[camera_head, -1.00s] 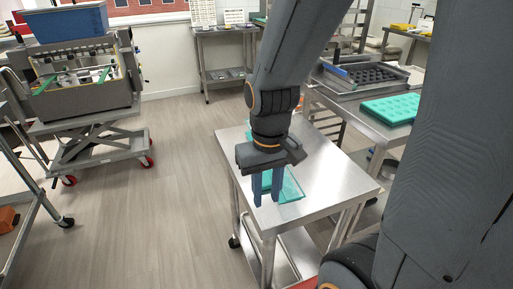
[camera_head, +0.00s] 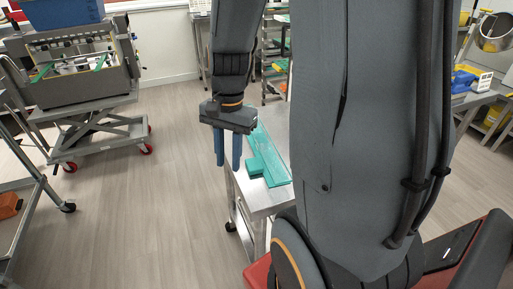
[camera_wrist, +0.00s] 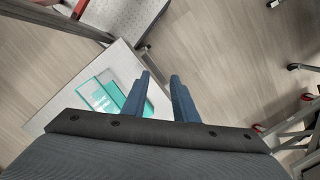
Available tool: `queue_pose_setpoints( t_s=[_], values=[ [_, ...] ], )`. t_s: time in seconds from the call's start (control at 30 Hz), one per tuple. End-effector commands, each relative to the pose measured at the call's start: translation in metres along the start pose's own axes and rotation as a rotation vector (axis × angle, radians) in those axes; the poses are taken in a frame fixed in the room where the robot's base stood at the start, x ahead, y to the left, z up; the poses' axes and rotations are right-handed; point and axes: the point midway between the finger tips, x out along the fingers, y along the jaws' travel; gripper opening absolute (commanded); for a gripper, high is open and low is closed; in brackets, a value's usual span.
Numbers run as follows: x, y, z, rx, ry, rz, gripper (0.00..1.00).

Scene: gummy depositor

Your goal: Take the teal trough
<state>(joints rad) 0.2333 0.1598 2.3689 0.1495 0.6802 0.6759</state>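The teal trough (camera_head: 269,158) lies on the top of a steel cart, near its left edge. A small teal block shape sticks out on its left side. My arm hides part of the cart to the right. In the wrist view the trough (camera_wrist: 102,92) is at the left, with a pale see-through part and a solid teal strip near the finger. My gripper (camera_head: 228,167) points down, open and empty, left of the trough. In the wrist view my gripper (camera_wrist: 160,74) has a clear gap between its blue fingers, with floor behind it.
The steel cart top (camera_head: 266,199) is bare in front of the trough. A grey machine on a wheeled lift cart (camera_head: 95,137) stands at the left. Open floor (camera_head: 165,210) lies between them. A bench with a blue and yellow item (camera_head: 466,80) is at the right.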

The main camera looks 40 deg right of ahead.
Motion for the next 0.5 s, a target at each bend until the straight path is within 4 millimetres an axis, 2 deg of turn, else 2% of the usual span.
queue_pose_setpoints(
  t_s=[0.03,0.27,0.5],
  values=[
    [-0.005,0.002,-0.016,0.161,-0.020,-0.007,0.26],
    [-0.020,0.011,-0.082,0.937,-0.135,-0.024,0.26],
    [-0.035,0.036,-0.154,1.713,-0.294,-0.002,0.26]
  ],
)
